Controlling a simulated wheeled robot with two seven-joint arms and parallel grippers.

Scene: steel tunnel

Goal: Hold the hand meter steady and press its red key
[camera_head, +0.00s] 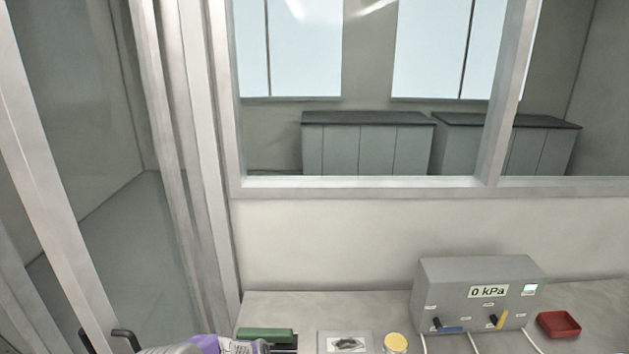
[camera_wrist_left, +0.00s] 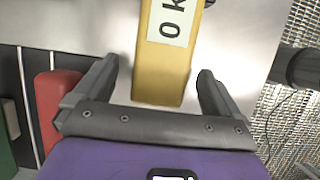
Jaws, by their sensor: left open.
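The hand meter (camera_wrist_left: 163,70) is a yellow block with a pale display reading "0 k", cut off by the top edge of the left wrist view. My left gripper (camera_wrist_left: 157,72) is open, with one dark finger on each side of the meter's near end and gaps visible beside it. I cannot make out a red key on the part of the meter that shows. In the head view only a purple part of my left arm shows at the bottom edge; the meter cannot be made out there. My right gripper is not in view.
A grey box (camera_head: 462,271) reading "0 kPa" with blue and yellow levers stands on the bench, a red tray (camera_head: 558,325) to its right. A yellow-topped jar (camera_head: 396,343), a card (camera_head: 345,343) and a green object (camera_head: 265,334) lie left. A red object (camera_wrist_left: 55,105) lies left of my gripper.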

